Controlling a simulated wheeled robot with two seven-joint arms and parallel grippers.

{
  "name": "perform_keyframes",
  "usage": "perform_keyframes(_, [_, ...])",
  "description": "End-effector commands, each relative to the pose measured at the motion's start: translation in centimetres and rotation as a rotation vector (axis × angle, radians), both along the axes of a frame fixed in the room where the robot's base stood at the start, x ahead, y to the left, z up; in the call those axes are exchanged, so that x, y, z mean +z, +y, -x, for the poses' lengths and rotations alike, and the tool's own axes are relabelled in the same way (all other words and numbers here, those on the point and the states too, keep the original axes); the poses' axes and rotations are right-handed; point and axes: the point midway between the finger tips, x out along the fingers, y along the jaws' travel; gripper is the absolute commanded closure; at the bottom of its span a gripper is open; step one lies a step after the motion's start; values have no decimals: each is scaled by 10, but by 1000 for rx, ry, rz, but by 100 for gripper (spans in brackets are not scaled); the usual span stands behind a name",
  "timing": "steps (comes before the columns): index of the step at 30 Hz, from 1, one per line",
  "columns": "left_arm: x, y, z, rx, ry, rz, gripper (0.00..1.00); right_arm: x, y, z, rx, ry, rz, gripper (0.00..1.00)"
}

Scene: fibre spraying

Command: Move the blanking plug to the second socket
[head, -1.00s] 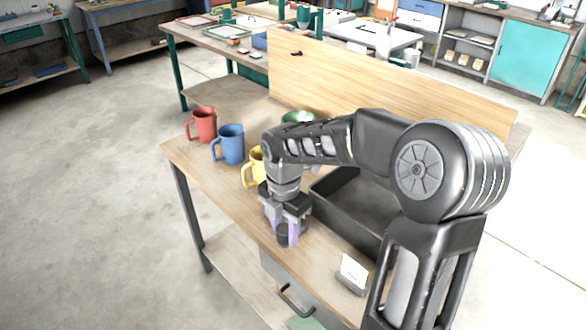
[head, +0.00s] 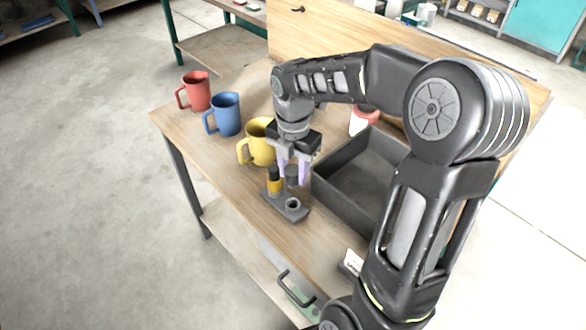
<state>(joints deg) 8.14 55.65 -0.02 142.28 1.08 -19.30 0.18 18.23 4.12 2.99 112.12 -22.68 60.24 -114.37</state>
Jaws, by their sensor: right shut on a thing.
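My right gripper (head: 293,168) points down with its pale purple fingers shut on a dark grey cylindrical piece, the blanking plug (head: 292,180). The plug is upright, at the back edge of a grey socket block (head: 270,200) in this view; its height above the table is hard to tell. At the right end of the block is a ring-shaped socket (head: 293,204) with an open hole. Left of it stands a yellow piece with a black top (head: 274,181) on the block. My left gripper is not in view.
Red (head: 197,92), blue (head: 225,115) and yellow (head: 260,142) mugs stand left on the wooden table. A dark open bin (head: 350,185) is right of the gripper. A white card on a stand (head: 352,262) is near the front edge. Bare tabletop lies between block and card.

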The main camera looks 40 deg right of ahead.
Motion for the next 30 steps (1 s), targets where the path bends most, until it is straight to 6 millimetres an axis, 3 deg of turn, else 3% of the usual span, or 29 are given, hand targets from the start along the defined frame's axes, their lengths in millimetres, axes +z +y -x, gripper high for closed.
perform_keyframes(18, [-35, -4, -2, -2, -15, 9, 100, -53, 0, 0, 1, 1, 0, 100])
perform_keyframes(30, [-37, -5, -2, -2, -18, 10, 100, -57, 0, 0, 1, 0, 0, 100])
